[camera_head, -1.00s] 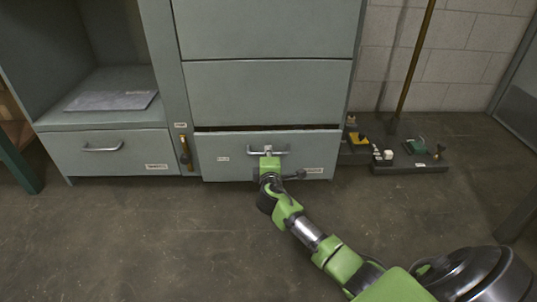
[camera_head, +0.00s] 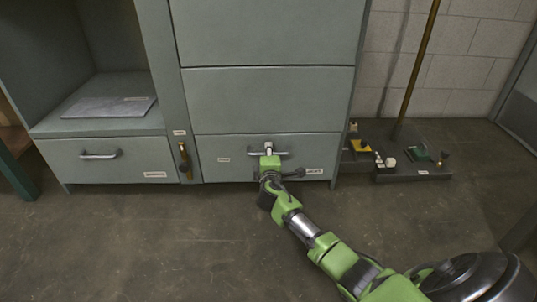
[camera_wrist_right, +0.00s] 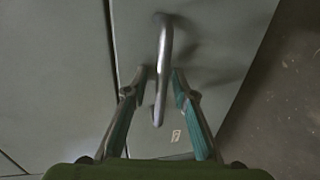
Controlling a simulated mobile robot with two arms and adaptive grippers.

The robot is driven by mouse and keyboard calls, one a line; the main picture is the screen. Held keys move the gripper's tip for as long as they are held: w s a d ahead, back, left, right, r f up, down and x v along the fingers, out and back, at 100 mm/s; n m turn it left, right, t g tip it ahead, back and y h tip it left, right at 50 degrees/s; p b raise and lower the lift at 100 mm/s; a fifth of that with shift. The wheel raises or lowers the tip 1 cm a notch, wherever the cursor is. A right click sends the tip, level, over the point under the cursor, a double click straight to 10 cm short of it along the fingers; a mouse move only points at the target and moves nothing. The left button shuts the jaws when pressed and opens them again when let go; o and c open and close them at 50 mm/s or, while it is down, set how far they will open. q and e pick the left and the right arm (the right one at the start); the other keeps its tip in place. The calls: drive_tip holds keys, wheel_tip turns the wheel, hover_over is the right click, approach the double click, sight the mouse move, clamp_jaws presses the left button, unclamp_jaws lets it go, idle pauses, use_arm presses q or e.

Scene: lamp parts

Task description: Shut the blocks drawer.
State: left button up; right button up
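The drawer (camera_head: 225,170) that my right arm reaches is the grey bottom drawer of the middle cabinet. Its front looks flush with the panel above, with only a thin dark seam along its top edge. A label sits near its right end, too small to read surely. My right gripper (camera_head: 268,160) is at the drawer's metal handle (camera_head: 281,153). In the right wrist view the gripper's fingers (camera_wrist_right: 161,74) stand on either side of the handle bar (camera_wrist_right: 163,45), with small gaps visible, so they look open around it. My left gripper is not in view.
A second drawer (camera_head: 107,160) at the left is shut, below an open shelf holding a flat grey panel (camera_head: 110,107). A low dark platform (camera_head: 398,172) with small parts and a tall brass pole (camera_head: 415,65) stands right of the cabinet. Floor in front is clear.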

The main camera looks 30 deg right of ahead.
drive_tip(key=shift+s+a, duration=0.1)
drive_tip(key=v, duration=1.1)
drive_tip(key=shift+s+a, duration=0.15)
drive_tip(key=shift+s, duration=0.2)
